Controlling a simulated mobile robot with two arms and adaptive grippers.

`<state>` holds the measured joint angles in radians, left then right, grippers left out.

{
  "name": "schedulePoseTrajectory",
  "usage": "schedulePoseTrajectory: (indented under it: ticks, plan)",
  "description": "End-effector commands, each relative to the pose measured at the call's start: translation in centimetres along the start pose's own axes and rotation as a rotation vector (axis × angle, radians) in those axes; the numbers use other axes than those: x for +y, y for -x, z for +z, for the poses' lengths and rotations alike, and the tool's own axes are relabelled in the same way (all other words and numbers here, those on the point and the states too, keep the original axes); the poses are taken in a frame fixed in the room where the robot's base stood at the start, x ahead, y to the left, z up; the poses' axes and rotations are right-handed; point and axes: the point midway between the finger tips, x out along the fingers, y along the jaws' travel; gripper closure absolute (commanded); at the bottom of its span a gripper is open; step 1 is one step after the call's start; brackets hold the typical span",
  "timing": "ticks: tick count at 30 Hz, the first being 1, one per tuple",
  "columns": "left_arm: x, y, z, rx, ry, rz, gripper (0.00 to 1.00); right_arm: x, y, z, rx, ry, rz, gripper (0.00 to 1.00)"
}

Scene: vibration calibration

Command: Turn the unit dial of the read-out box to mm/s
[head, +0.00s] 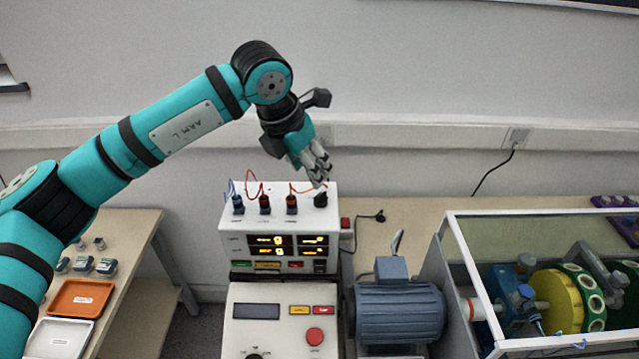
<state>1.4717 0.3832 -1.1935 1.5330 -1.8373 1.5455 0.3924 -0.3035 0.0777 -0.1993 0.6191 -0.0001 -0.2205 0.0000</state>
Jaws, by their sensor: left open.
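The read-out box (228,243) is a white box with lit yellow displays (285,244) on its front. On its top face, a black knob (320,200), which looks like the unit dial, sits at the right end of a row of plugs. Its pointer and the unit marks are too small to read. My left gripper (318,178) points down just above this knob, fingers open; I cannot tell whether the fingertips touch it. My right gripper is not in view.
Plugs with thin cables (265,204) stand left of the knob. A control box with a red button (315,336) stands in front. A blue-grey motor (399,313) and a white-framed enclosure (463,262) stand right. A side table (137,232) holds trays and small parts.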

Motion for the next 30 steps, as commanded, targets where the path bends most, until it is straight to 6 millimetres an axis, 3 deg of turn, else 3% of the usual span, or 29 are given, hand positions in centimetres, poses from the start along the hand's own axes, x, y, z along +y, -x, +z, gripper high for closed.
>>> schedulePoseTrajectory:
  ticks: [6, 13, 26, 30]
  plan:
    - [-0.1, -4.5, 0.1, 0.003, 0.000, -0.003, 0.53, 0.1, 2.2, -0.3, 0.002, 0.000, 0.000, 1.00]
    - [-0.1, -7.9, 0.1, 0.001, 0.000, -0.002, 0.53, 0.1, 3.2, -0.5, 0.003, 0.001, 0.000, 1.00]
    - [-0.1, -9.1, 0.0, -0.001, -0.001, -0.001, 0.53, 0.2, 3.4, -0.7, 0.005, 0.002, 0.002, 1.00]
    - [-0.1, -9.1, 0.0, -0.001, -0.001, -0.001, 0.72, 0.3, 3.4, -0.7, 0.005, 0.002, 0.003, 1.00]
